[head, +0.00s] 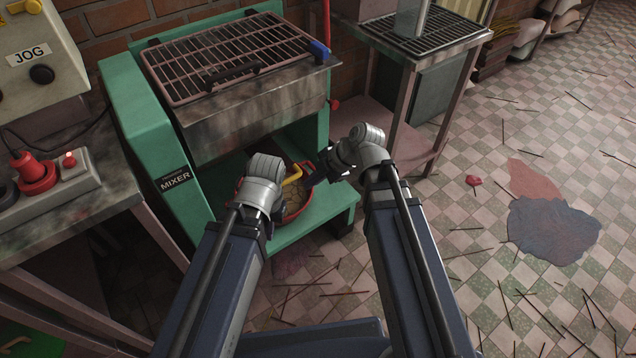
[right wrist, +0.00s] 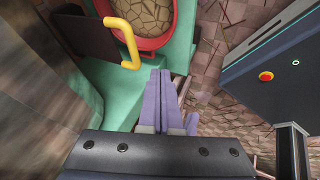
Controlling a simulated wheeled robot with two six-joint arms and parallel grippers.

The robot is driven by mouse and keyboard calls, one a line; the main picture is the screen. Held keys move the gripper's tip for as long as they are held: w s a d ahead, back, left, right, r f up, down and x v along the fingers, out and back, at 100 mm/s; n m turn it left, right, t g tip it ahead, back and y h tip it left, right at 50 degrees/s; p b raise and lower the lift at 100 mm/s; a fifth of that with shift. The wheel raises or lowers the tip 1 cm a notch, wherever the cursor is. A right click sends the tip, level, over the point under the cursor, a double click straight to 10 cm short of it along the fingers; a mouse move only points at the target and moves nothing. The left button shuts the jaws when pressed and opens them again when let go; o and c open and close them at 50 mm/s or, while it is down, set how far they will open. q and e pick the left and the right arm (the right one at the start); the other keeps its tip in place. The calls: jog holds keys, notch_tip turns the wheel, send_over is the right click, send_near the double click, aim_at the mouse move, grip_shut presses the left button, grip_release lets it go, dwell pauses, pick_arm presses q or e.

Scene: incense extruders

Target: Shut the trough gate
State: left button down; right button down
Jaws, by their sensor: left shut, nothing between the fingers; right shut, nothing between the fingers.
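The trough (head: 250,110) is the steel box in the green mixer, under a grille. A yellow handle (head: 292,174) shows below it; the right wrist view shows this yellow handle (right wrist: 126,42) on a dark plate (right wrist: 84,32), seemingly the gate. I cannot tell how far it is open. My right gripper (head: 312,174) is near the handle; in the right wrist view its purple fingers (right wrist: 160,76) are shut and empty, just right of the handle and apart from it. My left gripper (head: 276,210) is shut, mostly hidden behind its wrist, beside the red tub.
A red tub (head: 309,208) with brown cracked dough stands on the mixer's green shelf (head: 318,222) below the trough. A steel bench (head: 392,52) stands to the right. The tiled floor at right has scattered sticks.

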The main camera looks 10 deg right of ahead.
jog(key=w+a+f+b, duration=0.2)
jog(key=w+a+f, duration=0.1)
jog(key=w+f, duration=0.1)
jog(key=shift+w+a+b, duration=0.15)
jog(key=shift+a+b, duration=0.25)
jog(key=w+a, duration=0.1)
jog(key=w, duration=0.1)
jog(key=w+a, duration=0.1)
jog(key=w, duration=0.1)
jog(key=w+a, duration=0.1)
jog(key=w, duration=0.1)
jog(key=shift+w+a+r, duration=0.1)
jog(key=shift+w+a, duration=0.15)
jog(key=shift+w, duration=0.1)
jog(key=shift+s, duration=0.1)
